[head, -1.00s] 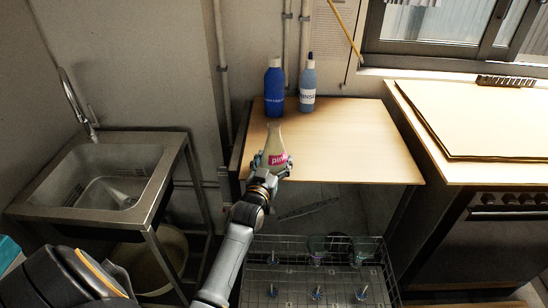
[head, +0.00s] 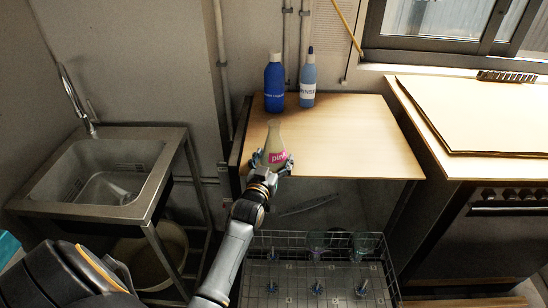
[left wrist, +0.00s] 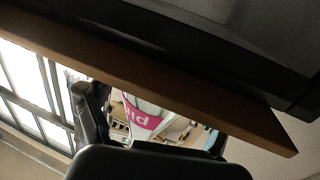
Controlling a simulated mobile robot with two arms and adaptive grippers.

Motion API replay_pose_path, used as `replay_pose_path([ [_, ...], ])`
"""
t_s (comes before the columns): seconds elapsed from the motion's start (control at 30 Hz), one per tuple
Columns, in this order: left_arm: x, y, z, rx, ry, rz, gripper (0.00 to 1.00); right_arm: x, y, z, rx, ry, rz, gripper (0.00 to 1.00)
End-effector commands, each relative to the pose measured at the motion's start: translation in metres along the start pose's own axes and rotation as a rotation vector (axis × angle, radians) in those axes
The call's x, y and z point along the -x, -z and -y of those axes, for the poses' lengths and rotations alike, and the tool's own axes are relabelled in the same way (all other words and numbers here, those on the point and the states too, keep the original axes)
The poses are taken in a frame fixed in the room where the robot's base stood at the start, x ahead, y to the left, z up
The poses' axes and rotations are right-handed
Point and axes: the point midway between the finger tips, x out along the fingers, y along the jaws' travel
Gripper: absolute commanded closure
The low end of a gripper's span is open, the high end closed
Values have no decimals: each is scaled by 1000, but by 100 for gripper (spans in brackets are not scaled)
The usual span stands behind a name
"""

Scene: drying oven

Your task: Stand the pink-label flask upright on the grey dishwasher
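The pink-label flask (head: 274,143) is a pale conical flask. It is upright at the front left edge of the wood-coloured top (head: 340,135) of the unit above the wire rack. My left gripper (head: 272,167) is around the flask's lower part from the front, one finger on each side. In the left wrist view, the flask's pink label (left wrist: 145,119) shows between spread dark fingers, with a gap visible beside the flask. The fingers look open, and the flask's base is partly hidden by the gripper. My right gripper is not in view.
A blue bottle (head: 274,84) and a lighter blue bottle (head: 307,80) stand at the back of the top. Below is a wire rack (head: 300,270) with glassware. A sink (head: 95,170) is at left, a counter (head: 480,115) at right. The top's right half is clear.

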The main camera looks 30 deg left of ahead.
Motion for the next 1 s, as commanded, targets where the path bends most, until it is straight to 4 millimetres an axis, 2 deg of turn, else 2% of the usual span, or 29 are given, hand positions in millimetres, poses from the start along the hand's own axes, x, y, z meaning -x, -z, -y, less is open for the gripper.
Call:
replay_pose_path([
  [0.47, 4, -1, 0, 0, 0, 3, 0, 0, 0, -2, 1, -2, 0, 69],
  [0.57, 15, -2, 0, 0, 0, 4, 0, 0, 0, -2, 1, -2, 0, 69],
  [1.0, 102, -1, 0, 1, 0, 3, 0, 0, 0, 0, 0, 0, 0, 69],
])
